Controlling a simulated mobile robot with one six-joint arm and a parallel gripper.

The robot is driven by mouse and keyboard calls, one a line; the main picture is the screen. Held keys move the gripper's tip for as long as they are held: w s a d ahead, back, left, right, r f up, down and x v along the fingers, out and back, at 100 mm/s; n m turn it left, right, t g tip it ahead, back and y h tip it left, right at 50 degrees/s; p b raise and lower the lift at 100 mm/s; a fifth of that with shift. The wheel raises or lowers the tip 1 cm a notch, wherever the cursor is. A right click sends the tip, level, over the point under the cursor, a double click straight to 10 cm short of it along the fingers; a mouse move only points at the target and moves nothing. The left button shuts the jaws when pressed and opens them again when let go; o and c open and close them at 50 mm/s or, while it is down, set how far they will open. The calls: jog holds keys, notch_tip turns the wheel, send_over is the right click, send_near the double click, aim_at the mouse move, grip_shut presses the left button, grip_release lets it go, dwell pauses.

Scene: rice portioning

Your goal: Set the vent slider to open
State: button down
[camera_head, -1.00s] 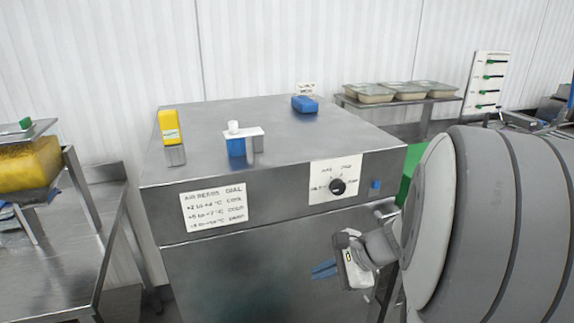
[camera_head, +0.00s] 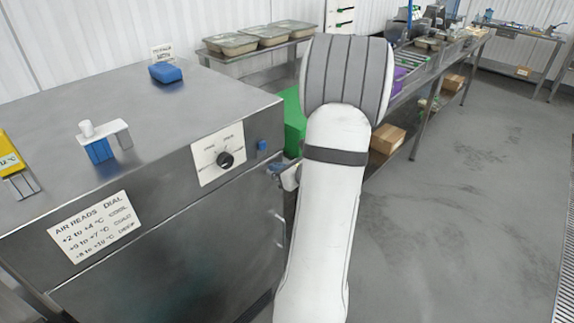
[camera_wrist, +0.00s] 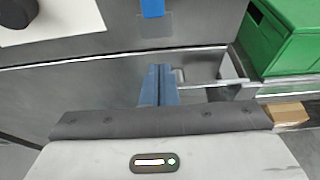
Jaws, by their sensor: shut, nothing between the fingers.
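A small blue tab (camera_head: 262,145) sits on the steel cabinet's front, right of a white panel (camera_head: 204,176) with a black dial knob (camera_head: 225,160). It looks like the vent slider, but I see no readable label on it. The tab also shows at the top of the wrist view (camera_wrist: 152,8), with a grey patch below it. My gripper (camera_head: 274,168) is shut and empty, close to the cabinet front, just below and right of the tab. In the wrist view its blue fingers (camera_wrist: 158,84) are together, pointing towards the tab with a gap between. The knob's setting is unclear.
A card (camera_head: 95,228) headed "AIR READS DIAL" is on the cabinet front. A yellow meter (camera_head: 9,152), a white-and-blue holder (camera_head: 103,143) and a blue block (camera_head: 165,73) stand on top. A green crate (camera_wrist: 292,38) is right of the cabinet. The right floor is clear.

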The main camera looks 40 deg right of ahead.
aim_at(261, 153)
jog(key=x, duration=0.3)
jog(key=shift+w+a+p, duration=0.2)
jog(key=shift+w+p, duration=0.15)
jog(key=shift+w, duration=0.05)
jog(key=r+p, duration=0.1)
jog(key=r, duration=0.2)
jog(key=shift+s+d+p, duration=0.1)
jog(key=shift+s+p, duration=0.1)
jog(key=shift+p, duration=0.2)
jog(key=shift+s+r, duration=0.1)
jog(key=shift+r, duration=0.4)
